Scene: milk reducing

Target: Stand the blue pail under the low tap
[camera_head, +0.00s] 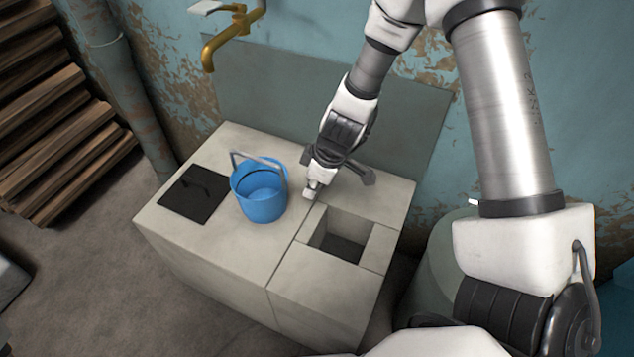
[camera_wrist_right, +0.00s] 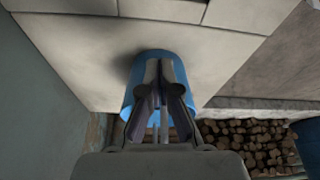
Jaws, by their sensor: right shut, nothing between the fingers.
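The blue pail (camera_head: 262,205) stands upright on the pale stone block (camera_head: 205,240), its grey handle (camera_head: 258,158) raised. My right gripper (camera_head: 311,190) is shut and empty, just to the right of the pail and apart from it, as far as I can tell. In the right wrist view the pail (camera_wrist_right: 128,105) shows behind the shut fingers (camera_wrist_right: 159,68), which cover much of it. A brass tap (camera_head: 228,38) comes out of the wall at the upper left, to the left of and behind the pail. My left gripper is not in view.
A black square hatch (camera_head: 190,194) lies in the block top left of the pail. A square basin opening (camera_head: 342,236) is at the right. Stacked wood (camera_head: 50,120) stands far left. A pipe (camera_head: 135,90) runs down the wall. Bare block top lies behind the pail.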

